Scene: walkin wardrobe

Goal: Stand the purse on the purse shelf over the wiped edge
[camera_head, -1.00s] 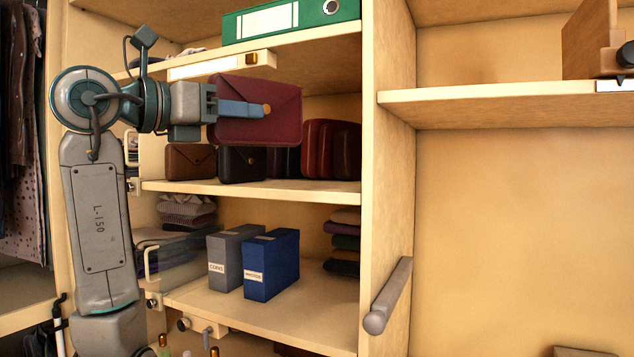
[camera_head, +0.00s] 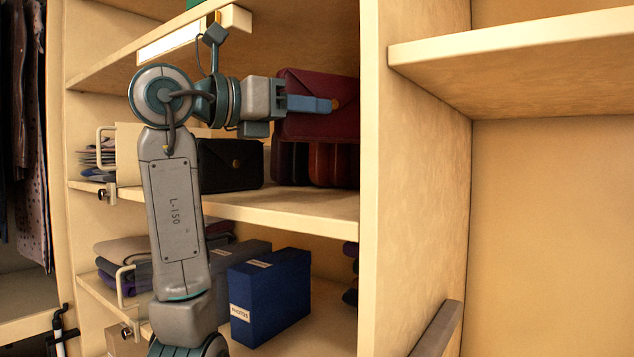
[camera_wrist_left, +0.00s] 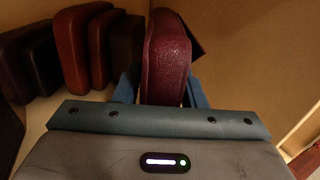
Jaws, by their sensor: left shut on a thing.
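The burgundy purse (camera_head: 318,98) is in my left gripper (camera_head: 318,104), over the purse shelf (camera_head: 285,205) at its right part. It looks upright and hides part of the purses behind it. In the left wrist view the purse (camera_wrist_left: 167,62) stands between the two blue fingers, which are shut on it. The wiped edge cannot be made out from the rest of the shelf's front edge. My right gripper is not in view.
A black purse (camera_head: 232,165) and reddish-brown purses (camera_head: 330,168) stand on the shelf. In the left wrist view, several purses (camera_wrist_left: 70,48) stand left of the held one. A blue box (camera_head: 268,298) sits below. An upright panel (camera_head: 405,200) bounds the shelf at right.

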